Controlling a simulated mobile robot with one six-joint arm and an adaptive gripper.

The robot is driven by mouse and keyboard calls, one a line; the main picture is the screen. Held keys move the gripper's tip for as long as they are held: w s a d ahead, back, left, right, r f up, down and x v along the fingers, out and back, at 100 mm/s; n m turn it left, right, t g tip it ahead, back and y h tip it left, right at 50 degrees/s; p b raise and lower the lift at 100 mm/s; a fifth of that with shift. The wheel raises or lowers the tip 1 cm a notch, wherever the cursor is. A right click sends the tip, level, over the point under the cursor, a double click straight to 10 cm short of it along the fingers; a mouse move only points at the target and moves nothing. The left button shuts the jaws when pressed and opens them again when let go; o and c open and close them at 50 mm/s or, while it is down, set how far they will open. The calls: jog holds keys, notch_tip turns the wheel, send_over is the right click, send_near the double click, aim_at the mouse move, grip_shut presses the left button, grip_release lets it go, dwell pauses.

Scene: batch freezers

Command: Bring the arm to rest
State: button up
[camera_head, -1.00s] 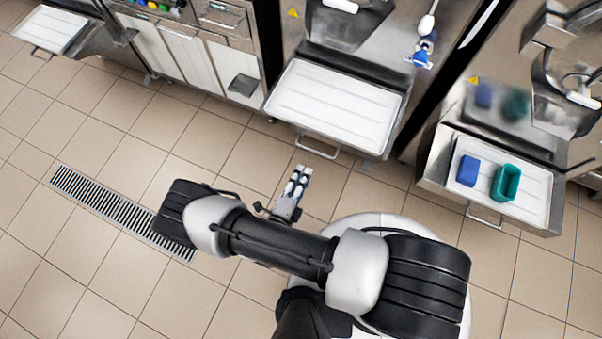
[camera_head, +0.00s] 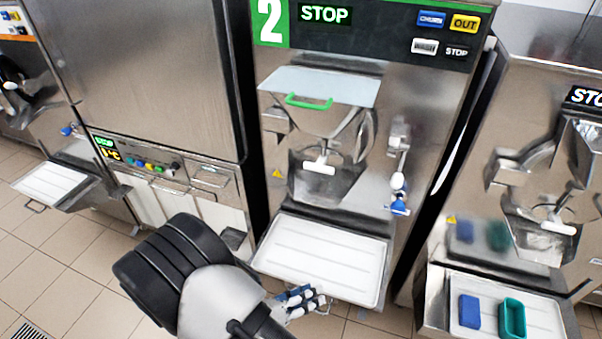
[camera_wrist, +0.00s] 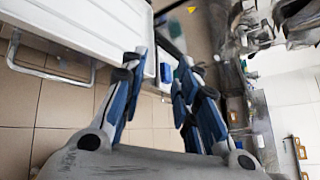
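My gripper (camera_head: 303,300) shows at the bottom middle of the head view, in front of the white tray of machine 2. It is partly hidden behind my arm. In the wrist view my gripper (camera_wrist: 158,85) has its two blue-and-grey fingers apart, with nothing between them. My arm link (camera_head: 190,280) fills the lower left middle of the head view. The gripper is empty and touches nothing that I can see.
Machine 2 has a white tray (camera_head: 322,258) jutting out near my gripper; its edge also shows in the wrist view (camera_wrist: 85,30). At right, another tray (camera_head: 545,318) holds a blue sponge (camera_head: 469,311) and a teal container (camera_head: 512,318). Tiled floor (camera_head: 75,260) is clear at left.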

jog(key=s+d+r+m+g+y, duration=0.2)
jog(key=d+r+m+g, duration=0.25)
jog(key=r+m, duration=0.4)
jog(key=s+d+r+m+g+y, duration=0.2)
jog(key=d+r+m+g, duration=0.1)
jog(key=d+r+m, duration=0.45)
jog(key=s+r+m+t+y, duration=0.4)
jog(key=s+r+m+y, duration=0.3)
jog(key=m, duration=1.1)
notch_tip(320, 180, up, 6)
jog(key=s, duration=0.3)
jog(key=shift+d+r+y, duration=0.25)
jog(key=shift+y, duration=0.05)
